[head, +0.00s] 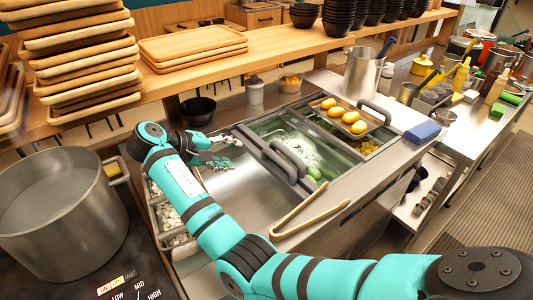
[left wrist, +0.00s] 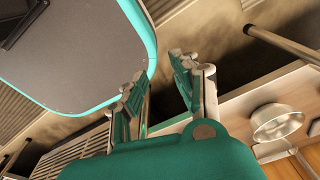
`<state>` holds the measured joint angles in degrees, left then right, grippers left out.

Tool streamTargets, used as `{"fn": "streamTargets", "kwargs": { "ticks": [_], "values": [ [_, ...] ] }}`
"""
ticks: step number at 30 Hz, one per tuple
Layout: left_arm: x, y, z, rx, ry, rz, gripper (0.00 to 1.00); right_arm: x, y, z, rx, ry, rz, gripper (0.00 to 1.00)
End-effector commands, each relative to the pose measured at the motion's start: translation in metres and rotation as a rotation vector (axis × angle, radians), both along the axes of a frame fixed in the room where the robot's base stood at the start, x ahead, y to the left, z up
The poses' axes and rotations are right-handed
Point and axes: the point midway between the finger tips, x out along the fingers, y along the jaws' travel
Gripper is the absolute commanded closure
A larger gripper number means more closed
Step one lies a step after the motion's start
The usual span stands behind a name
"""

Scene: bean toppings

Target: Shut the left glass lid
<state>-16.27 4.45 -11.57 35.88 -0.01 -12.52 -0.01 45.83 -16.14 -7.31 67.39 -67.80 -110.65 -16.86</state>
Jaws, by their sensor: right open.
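The left glass lid (head: 257,146) is a dark-framed pane with a thick grey handle (head: 288,160), at the left part of the sunken topping unit in the head view. White and green contents show just right of the handle; I cannot tell exactly how far the pane covers them. My right gripper (head: 234,152) is open and empty, just left of the lid's far left edge, apart from the handle. My left gripper (left wrist: 160,72) shows only in the left wrist view, open with nothing between its fingers.
A tray with several yellow items (head: 341,117) sits on the unit's right part, by a second handle (head: 375,112). Wooden tongs (head: 312,212) lie on the front counter. A large pot (head: 62,210) stands left. A blue block (head: 422,131) lies right.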

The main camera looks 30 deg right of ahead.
Motion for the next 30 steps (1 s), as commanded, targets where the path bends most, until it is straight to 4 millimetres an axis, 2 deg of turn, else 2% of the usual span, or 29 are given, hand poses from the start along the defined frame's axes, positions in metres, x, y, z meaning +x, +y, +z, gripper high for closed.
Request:
{"fn": "streamTargets", "kwargs": {
  "ticks": [5,9,12,17,22,30],
  "values": [
    [-0.012,0.001,0.006,0.003,0.017,0.001,0.71,0.001,-0.019,-0.012,0.000,0.004,-0.002,0.54],
    [-0.029,0.003,0.012,0.005,0.042,0.002,0.71,0.003,-0.045,-0.028,-0.001,0.005,-0.002,0.54],
    [-0.033,0.004,0.017,0.006,0.048,0.002,0.71,0.004,-0.063,-0.040,0.000,0.004,-0.003,0.54],
    [-0.026,0.004,0.024,0.006,0.039,0.002,0.71,0.007,-0.092,-0.060,0.000,0.005,-0.002,0.54],
    [-0.011,0.004,0.031,0.005,0.015,0.001,0.71,0.009,-0.119,-0.078,0.000,0.003,-0.001,0.54],
    [-0.008,0.004,0.034,0.004,0.010,0.001,0.71,0.011,-0.140,-0.094,0.000,0.001,0.001,0.54]
  ]
}}
